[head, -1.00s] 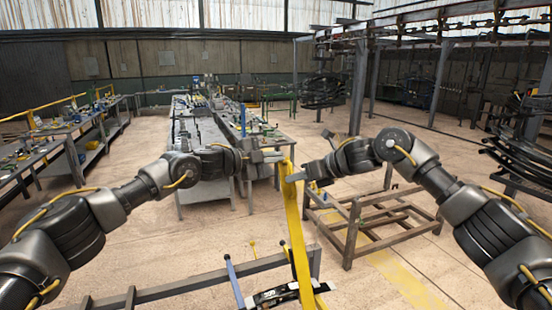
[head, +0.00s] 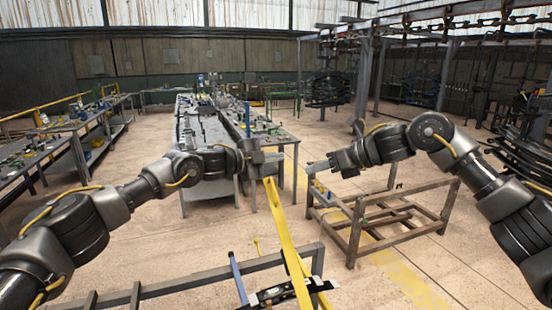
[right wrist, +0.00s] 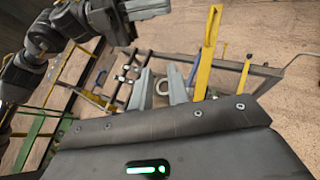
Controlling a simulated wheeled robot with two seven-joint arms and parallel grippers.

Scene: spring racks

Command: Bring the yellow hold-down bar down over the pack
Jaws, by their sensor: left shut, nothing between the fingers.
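The yellow hold-down bar (head: 285,228) stands raised over the rack in the head view, its top end leaning left. Its upper part also shows in the right wrist view (right wrist: 207,55). The dark pack (head: 272,294) lies low on the rack at the bar's foot, partly hidden by the bar and cut by the frame's lower edge. My left gripper (head: 272,157) is shut and empty just above the bar's top end; I cannot tell whether they touch. My right gripper (head: 314,168) is right of the bar, apart from it. Its fingers (right wrist: 160,88) are spread and empty in the right wrist view.
The rack's grey frame (head: 190,286) runs across the bottom, with a blue lever (head: 238,278) left of the bar. Long workbenches (head: 207,135) stand behind. The floor between is clear.

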